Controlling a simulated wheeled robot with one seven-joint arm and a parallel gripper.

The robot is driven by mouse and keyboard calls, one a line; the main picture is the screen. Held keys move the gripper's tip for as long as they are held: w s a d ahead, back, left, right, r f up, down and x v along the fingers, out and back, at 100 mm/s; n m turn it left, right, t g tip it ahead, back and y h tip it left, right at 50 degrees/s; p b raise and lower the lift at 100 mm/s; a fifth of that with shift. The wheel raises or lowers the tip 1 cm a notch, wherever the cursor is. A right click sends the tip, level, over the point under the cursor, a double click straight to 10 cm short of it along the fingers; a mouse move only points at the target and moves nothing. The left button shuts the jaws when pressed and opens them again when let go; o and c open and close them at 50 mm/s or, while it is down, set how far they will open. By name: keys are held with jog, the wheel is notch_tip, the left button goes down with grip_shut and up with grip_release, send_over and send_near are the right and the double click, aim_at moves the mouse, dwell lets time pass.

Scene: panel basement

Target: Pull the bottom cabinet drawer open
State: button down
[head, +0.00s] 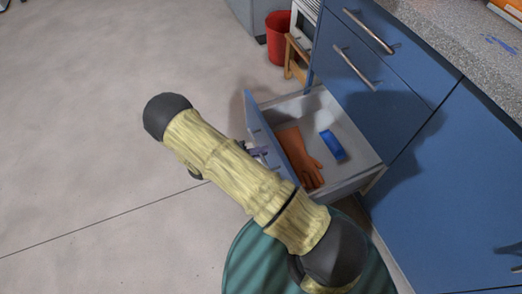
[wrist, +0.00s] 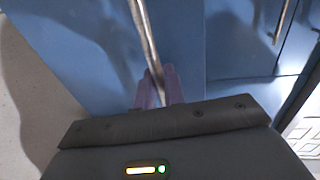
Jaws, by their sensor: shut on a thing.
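The bottom drawer (head: 262,126) of the blue cabinet stands pulled well out, and its grey inside shows in the head view. An orange-brown glove (head: 300,160) and a blue block (head: 332,146) lie in it. My gripper (head: 256,151) is at the outer face of the drawer front, partly hidden behind my arm. In the wrist view, the purple fingers of my gripper (wrist: 160,87) are shut on the drawer's metal bar handle (wrist: 144,36). The handle is hidden in the head view.
Two closed drawers (head: 378,42) with bar handles are above the open one. A closed blue door (head: 455,185) is to the right. A red bucket (head: 279,38) and a wooden stool (head: 292,60) stand behind the drawer. The floor at left is clear.

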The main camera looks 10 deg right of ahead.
jog(key=shift+f, duration=0.1)
jog(key=c, duration=1.6)
grip_release()
jog(key=shift+c, duration=0.2)
jog(key=p+v, duration=0.4)
jog(key=v, duration=1.3)
jog(key=shift+a, duration=0.15)
